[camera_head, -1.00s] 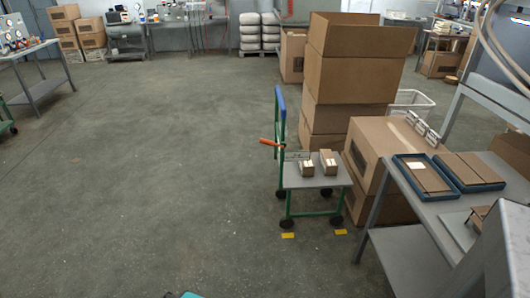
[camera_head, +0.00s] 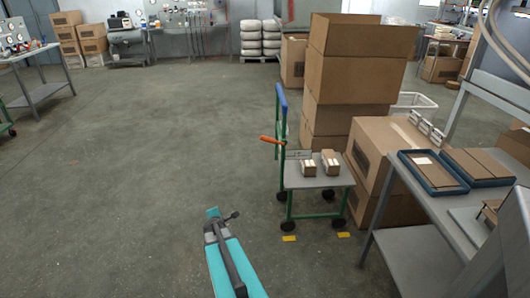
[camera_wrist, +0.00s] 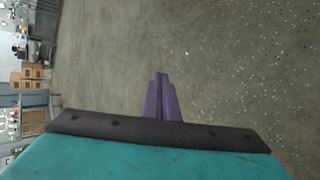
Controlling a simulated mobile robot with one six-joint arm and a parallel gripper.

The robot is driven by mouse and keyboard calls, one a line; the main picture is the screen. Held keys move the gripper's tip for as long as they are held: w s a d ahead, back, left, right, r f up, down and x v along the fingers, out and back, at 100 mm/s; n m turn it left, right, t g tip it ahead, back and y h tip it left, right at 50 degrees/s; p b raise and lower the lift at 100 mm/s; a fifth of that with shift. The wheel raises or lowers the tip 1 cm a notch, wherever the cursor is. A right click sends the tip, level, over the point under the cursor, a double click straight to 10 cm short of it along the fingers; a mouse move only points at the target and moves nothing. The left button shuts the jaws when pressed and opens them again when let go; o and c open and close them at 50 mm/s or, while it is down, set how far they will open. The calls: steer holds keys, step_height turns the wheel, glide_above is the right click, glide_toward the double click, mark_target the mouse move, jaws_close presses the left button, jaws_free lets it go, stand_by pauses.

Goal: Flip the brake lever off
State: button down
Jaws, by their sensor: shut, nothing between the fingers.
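The brake lever (camera_head: 271,140) is an orange handle that sticks out to the left from the green-framed cart (camera_head: 322,177), just below its blue top bar. It points left and slightly up in the head view. My gripper (camera_wrist: 160,78) shows in the wrist view as two purple fingers pressed together with nothing between them. Bare floor lies beyond the fingertips, and the lever is not in the wrist view. In the head view my teal arm is low in the middle, apart from the cart and to its left.
Small boxes (camera_head: 330,163) sit on the cart's shelf. Tall stacked cartons (camera_head: 350,90) stand behind it. A grey workbench (camera_head: 410,215) with blue trays (camera_head: 432,172) is at the right. Yellow floor marks (camera_head: 289,238) lie by the cart's front wheels. The floor to the left is clear.

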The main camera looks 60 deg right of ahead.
mark_target(273, 140)
steer(key=s+d+r+n+t+h+b, duration=0.2)
steer(key=d+r+n, duration=0.3)
steer(key=d+r, duration=0.5)
steer(key=s+d+r+n+t+h+b, duration=0.2)
steer(key=s+d+r+n, duration=0.3)
steer(key=d+r, duration=0.4)
steer(key=d+h, duration=0.1)
steer(key=d, duration=0.5)
steer(key=shift+r+t, duration=0.3)
steer(key=shift+r, duration=0.1)
steer(key=shift+w+d, duration=0.1)
steer(key=w+d+r+p, duration=0.2)
steer(key=w+d+p, duration=0.1)
steer(key=d, duration=0.4)
steer(key=shift+w+d+r, duration=0.2)
steer(key=shift+w+d, duration=0.15)
steer(key=shift+w, duration=0.35)
